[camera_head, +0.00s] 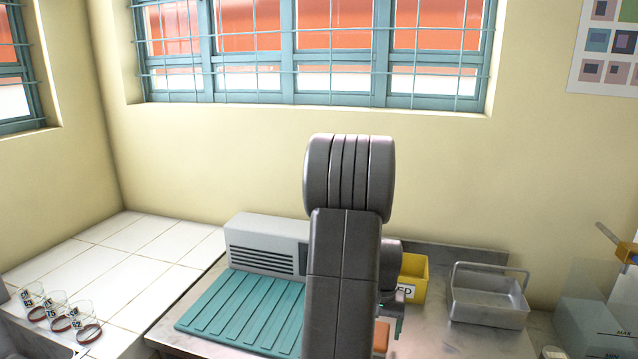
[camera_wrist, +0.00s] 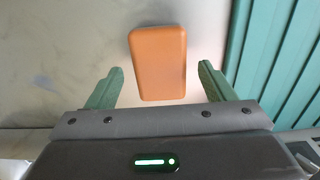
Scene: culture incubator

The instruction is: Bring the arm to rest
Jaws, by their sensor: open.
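My arm stands upright in the middle of the head view, and its links hide part of the bench behind. A sliver of an orange thing (camera_head: 381,336) also shows beside my arm in the head view.
A teal ribbed mat (camera_head: 240,305) and a grey vented box (camera_head: 265,245) are left of my arm. A yellow bin (camera_head: 415,272) and a metal basket (camera_head: 487,297) are to the right. The white tiles (camera_head: 130,270) are mostly clear.

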